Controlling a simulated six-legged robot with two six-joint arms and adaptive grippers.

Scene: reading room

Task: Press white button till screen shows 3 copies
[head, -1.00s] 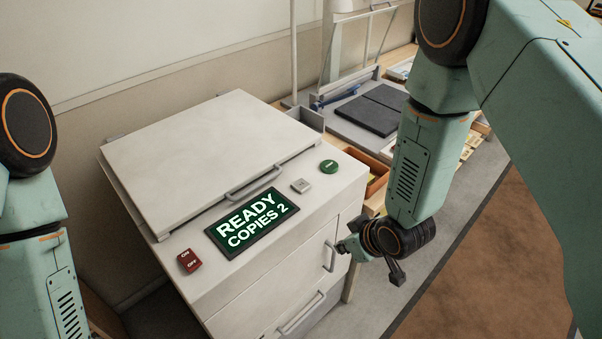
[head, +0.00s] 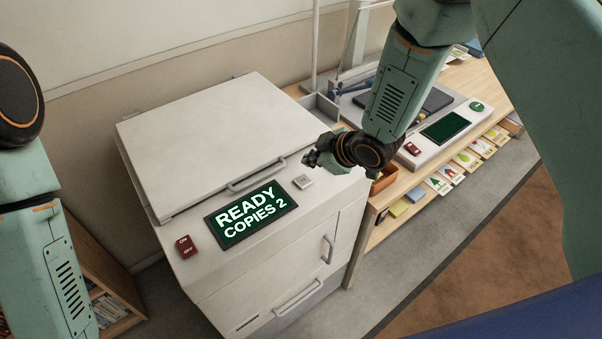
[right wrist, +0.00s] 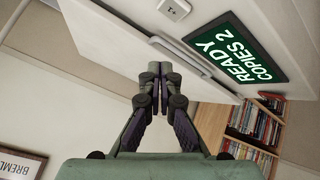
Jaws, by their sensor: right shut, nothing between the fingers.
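The white button (head: 303,182) is a small square on the copier's sloped front panel, right of the screen. It also shows in the right wrist view, marked "+1" (right wrist: 174,9). The screen (head: 250,214) reads "READY COPIES 2". The copier (head: 205,130) has its lid down. My right gripper (head: 312,159) is shut and empty, above the panel just up and right of the white button, apart from it as far as I can see. In the right wrist view its fingers (right wrist: 158,100) are together. The green button seen earlier is hidden behind my right gripper. My left gripper is out of view.
A red on/off switch (head: 186,246) sits left of the screen. The lid handle (head: 256,174) stands out near the white button. A wooden table (head: 402,181) at the right bears a second panel with a dark screen (head: 445,127). A bookcase (head: 105,290) stands at lower left.

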